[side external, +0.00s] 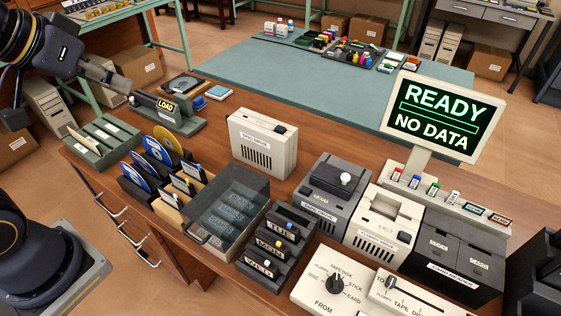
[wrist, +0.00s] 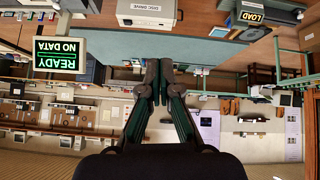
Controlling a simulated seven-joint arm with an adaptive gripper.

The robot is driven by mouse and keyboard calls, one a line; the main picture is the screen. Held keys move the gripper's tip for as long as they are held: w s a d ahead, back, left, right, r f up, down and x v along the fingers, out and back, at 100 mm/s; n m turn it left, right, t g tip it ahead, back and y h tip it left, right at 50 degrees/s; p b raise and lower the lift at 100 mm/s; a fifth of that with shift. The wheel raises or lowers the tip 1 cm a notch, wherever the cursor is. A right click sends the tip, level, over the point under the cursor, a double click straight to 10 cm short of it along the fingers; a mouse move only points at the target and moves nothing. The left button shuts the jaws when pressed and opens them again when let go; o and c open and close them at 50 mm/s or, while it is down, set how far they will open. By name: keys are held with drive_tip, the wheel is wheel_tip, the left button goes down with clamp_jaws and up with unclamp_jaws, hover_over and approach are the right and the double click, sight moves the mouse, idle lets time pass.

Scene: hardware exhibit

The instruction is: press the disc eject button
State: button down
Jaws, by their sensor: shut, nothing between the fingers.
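The disc drive (side external: 262,145) is a cream box on the wooden bench in the middle of the side view, with a dark slot and a small dark part (side external: 280,129) on its top. I cannot tell for certain whether that part is the eject button. The drive also shows at the top edge of the wrist view (wrist: 147,10), labelled DISC DRIVE and partly cut off. My gripper (side external: 128,88) is at the upper left of the side view, well apart from the drive. In the wrist view my gripper (wrist: 160,68) is shut and empty.
The LOAD device (side external: 168,108) stands left of the drive, near my gripper. Disc racks (side external: 150,170) and a clear-lidded box (side external: 230,205) stand in front. The grey drive (side external: 335,190) and READY / NO DATA screen (side external: 440,118) are to the right.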

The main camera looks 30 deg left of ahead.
drive_tip(key=w+d+r+n+t, duration=0.1)
drive_tip(key=w+d+r, duration=0.1)
drive_tip(key=w, duration=0.4)
drive_tip(key=w+d+r+n+t, duration=0.1)
drive_tip(key=w+r, duration=0.2)
drive_tip(key=w, duration=0.3)
drive_tip(key=n+g+h, duration=0.1)
drive_tip(key=n+h, duration=0.1)
drive_tip(key=h, duration=0.1)
hover_over(278, 128)
wheel_tip(278, 128, down, 17)
drive_tip(key=shift+f, duration=0.15)
drive_tip(key=shift+f, duration=0.1)
drive_tip(key=shift+f, duration=4.3)
drive_tip(key=shift+f, duration=0.1)
